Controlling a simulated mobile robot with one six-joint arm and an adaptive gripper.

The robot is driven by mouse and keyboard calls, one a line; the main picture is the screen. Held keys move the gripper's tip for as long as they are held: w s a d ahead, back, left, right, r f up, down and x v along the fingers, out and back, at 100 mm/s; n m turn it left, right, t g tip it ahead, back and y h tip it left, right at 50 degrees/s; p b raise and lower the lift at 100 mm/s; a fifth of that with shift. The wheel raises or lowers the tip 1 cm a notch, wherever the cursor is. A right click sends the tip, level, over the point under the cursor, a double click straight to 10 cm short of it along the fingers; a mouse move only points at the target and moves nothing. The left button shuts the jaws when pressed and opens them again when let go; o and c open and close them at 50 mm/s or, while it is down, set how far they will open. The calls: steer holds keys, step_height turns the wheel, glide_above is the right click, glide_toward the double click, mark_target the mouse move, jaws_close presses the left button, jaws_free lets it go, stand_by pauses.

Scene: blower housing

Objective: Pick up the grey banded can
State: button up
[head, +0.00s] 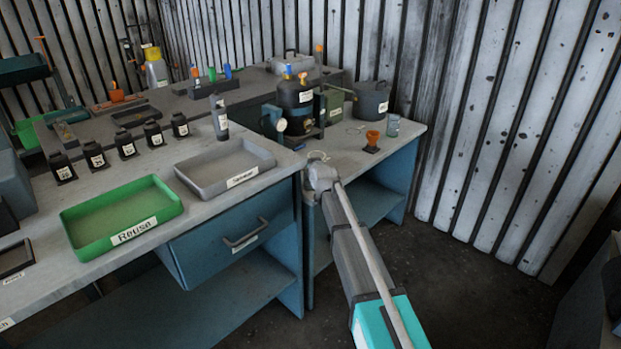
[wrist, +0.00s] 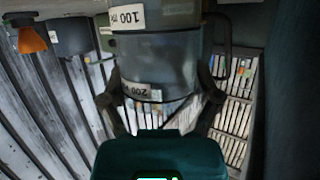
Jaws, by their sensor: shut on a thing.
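The grey banded can (wrist: 158,65) fills the upper middle of the wrist view. It is a grey cylinder with darker bands and pale labels whose print appears upside down. My gripper (wrist: 161,45) is shut on it, with one dark finger along each side. In the head view my arm reaches in from the lower right to the gap between the benches. My gripper and the held can cannot be made out clearly there.
A green tray (head: 118,209) and a grey tray (head: 226,166) sit on the near bench beside several small black bottles. An orange funnel (head: 372,138), a dark pot (head: 370,98) and a black tank (head: 296,97) stand on the far bench. Corrugated wall (head: 500,120) closes the right side.

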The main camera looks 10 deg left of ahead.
steer(key=shift+r, duration=0.1)
steer(key=shift+w+d+r+p, duration=0.1)
steer(key=shift+w+r+p, duration=0.1)
steer(key=shift+r+p, duration=0.45)
step_height(320, 180, up, 6)
steer(key=p, duration=0.6)
steer(key=w+d, duration=1.2)
steer(key=w, duration=0.3)
steer(key=shift+w+f, duration=0.2)
steer(key=shift+f, duration=0.1)
steer(key=shift+r, duration=0.2)
